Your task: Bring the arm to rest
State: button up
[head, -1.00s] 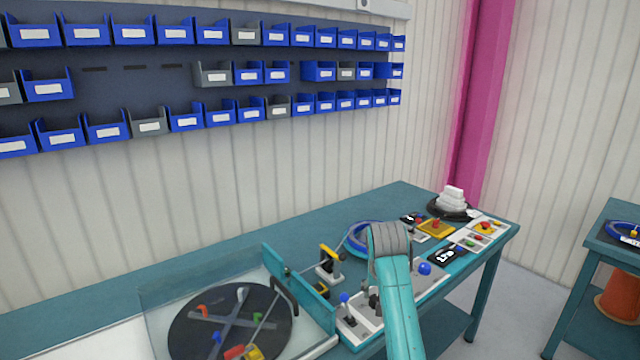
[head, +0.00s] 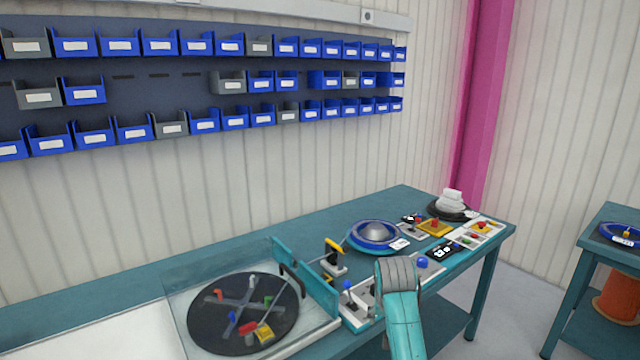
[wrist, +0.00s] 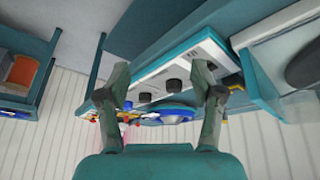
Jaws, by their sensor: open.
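My gripper (wrist: 160,75) shows in the wrist view with its two fingers spread wide and nothing between them. Beyond the fingers, the wrist view shows the white-and-teal control panel (wrist: 180,68) with dark knobs, at a slant. In the head view my teal arm rises from the bottom edge in front of the bench. Its rounded grey joint is at the top, and the gripper itself is hidden there. The arm covers part of the control panel.
The teal bench (head: 220,251) carries a black turntable (head: 205,325) behind clear guards, a yellow-handled lever device (head: 334,256), a blue reel (head: 376,236) and a switch panel (head: 482,232). A second table (head: 612,217) stands right. Bins (head: 160,43) line the wall.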

jog(key=s+d+f+n+t, duration=0.1)
jog(key=s+f+t, duration=0.1)
jog(key=s+f, duration=0.8)
jog(key=s+f+t, duration=0.1)
jog(key=s+f, duration=0.6)
jog(key=f, duration=0.5)
jog(key=s+f+t, duration=0.2)
jog(key=s+f, duration=0.1)
jog(key=s, duration=0.8)
jog(key=s+r+n+t+y, duration=0.15)
jog(key=s+r, duration=0.25)
jog(key=s, duration=1.4)
jog(key=s+r+t, duration=0.3)
jog(key=s+r, duration=1.2)
jog(key=r, duration=0.1)
jog(key=shift+d+r, duration=0.15)
jog(key=shift+d, duration=0.1)
